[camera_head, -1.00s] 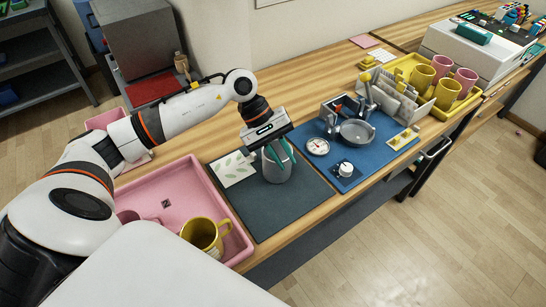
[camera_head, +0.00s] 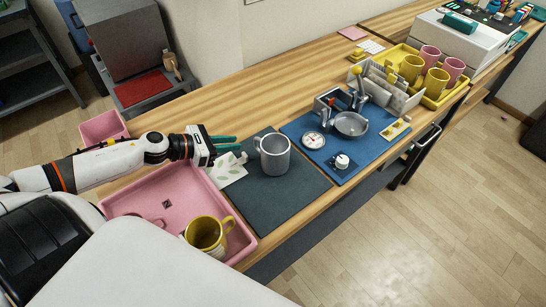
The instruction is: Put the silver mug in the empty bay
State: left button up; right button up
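The silver mug (camera_head: 275,157) stands upright on the dark mat (camera_head: 285,198), its handle toward the upper left. My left gripper (camera_head: 232,146) is to the left of the mug, above the patterned card, apart from the mug. Its two teal fingers are spread and nothing is between them. A yellow tray (camera_head: 432,104) at the upper right holds yellow mugs (camera_head: 411,68) and pink mugs (camera_head: 429,58). I cannot make out an empty bay there. My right gripper is not in view.
A blue mat (camera_head: 347,167) right of the silver mug carries a press with a round grey dish (camera_head: 351,124), a dial (camera_head: 313,140) and a knob. A pink tray (camera_head: 172,185) at the left holds a yellow mug (camera_head: 206,235). The wooden table behind the mats is clear.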

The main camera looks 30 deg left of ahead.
aim_at(265, 141)
pick_arm(q)
jog(key=x, duration=0.4)
jog(key=shift+w+d+p, duration=0.2)
jog(key=shift+w+p, duration=0.1)
jog(key=shift+w, duration=0.05)
jog(key=shift+p+x, duration=0.65)
jog(key=shift+x, duration=2.4)
jog(key=shift+w+d+f, duration=0.2)
jog(key=shift+d+f, duration=0.05)
grip_shut()
